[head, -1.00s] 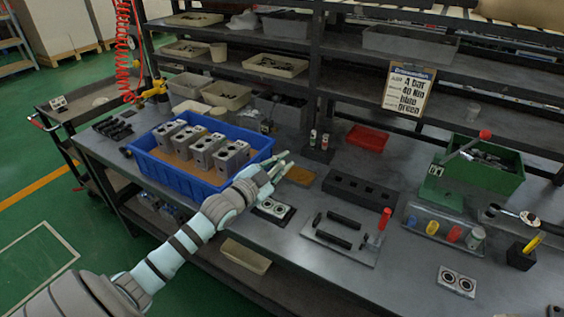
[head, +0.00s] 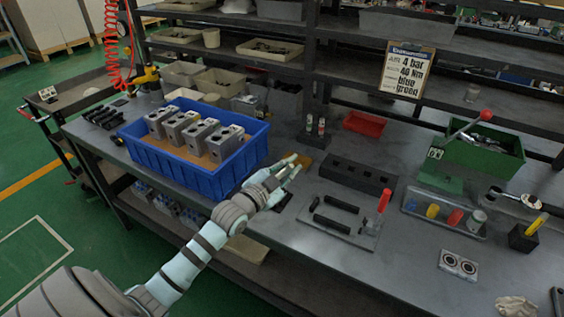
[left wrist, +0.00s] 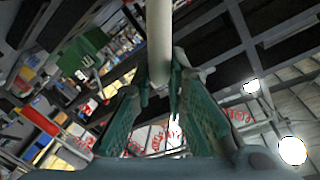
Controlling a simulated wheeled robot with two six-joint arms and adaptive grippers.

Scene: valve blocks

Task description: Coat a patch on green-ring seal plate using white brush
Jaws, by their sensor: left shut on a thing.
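My left gripper (head: 284,172) reaches over the bench, to the right of the blue crate. In the left wrist view its two green fingers (left wrist: 158,95) are shut on a pale, round rod (left wrist: 159,38), which fits the white brush's handle. The bristles are not seen, and in the head view the brush cannot be told from the fingers. A plate with two dark-looking rings (head: 458,265) lies at the right front of the bench. Another plate on a dark mat is mostly hidden by my left gripper. I cannot make out a green ring on either. My right gripper is not in view.
The blue crate (head: 188,182) holds several grey valve blocks. A black slotted block (head: 356,176), a grey plate with black bars and a red peg (head: 383,201), and a clear tray of coloured pieces (head: 445,214) stand right. A crumpled cloth (head: 515,306) lies at the bottom right.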

